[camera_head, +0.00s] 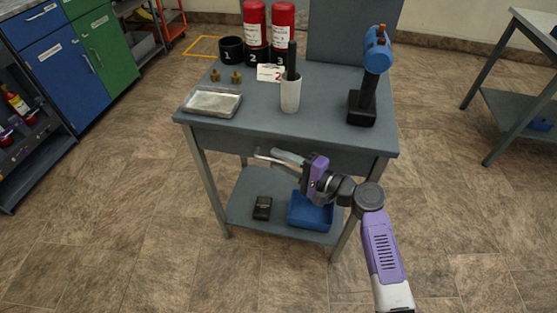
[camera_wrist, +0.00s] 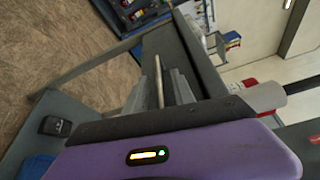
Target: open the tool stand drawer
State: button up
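The tool stand (camera_head: 240,125) is a grey table with a drawer front (camera_head: 230,142) under its top. The drawer looks shut. A thin bar handle (camera_head: 268,159) runs across the drawer front. My gripper (camera_head: 284,157) is at the handle, reaching in from the right. In the wrist view the pale handle bar (camera_wrist: 159,80) runs between my grey fingers (camera_wrist: 163,92), which stand apart with a gap beside the bar. Whether a finger touches the bar cannot be told. Part of the handle is hidden by my gripper in the head view.
On the top stand a cordless drill (camera_head: 368,80), a white cup (camera_head: 290,95) with a dark tool, a metal tray (camera_head: 212,102) and red cylinders (camera_head: 284,25). The lower shelf holds a blue bin (camera_head: 308,213) and a black device (camera_head: 262,208). Floor in front is clear.

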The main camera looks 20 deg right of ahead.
jog(key=shift+w+a, duration=0.2)
jog(key=shift+w, duration=0.1)
grip_shut()
dwell(1.3)
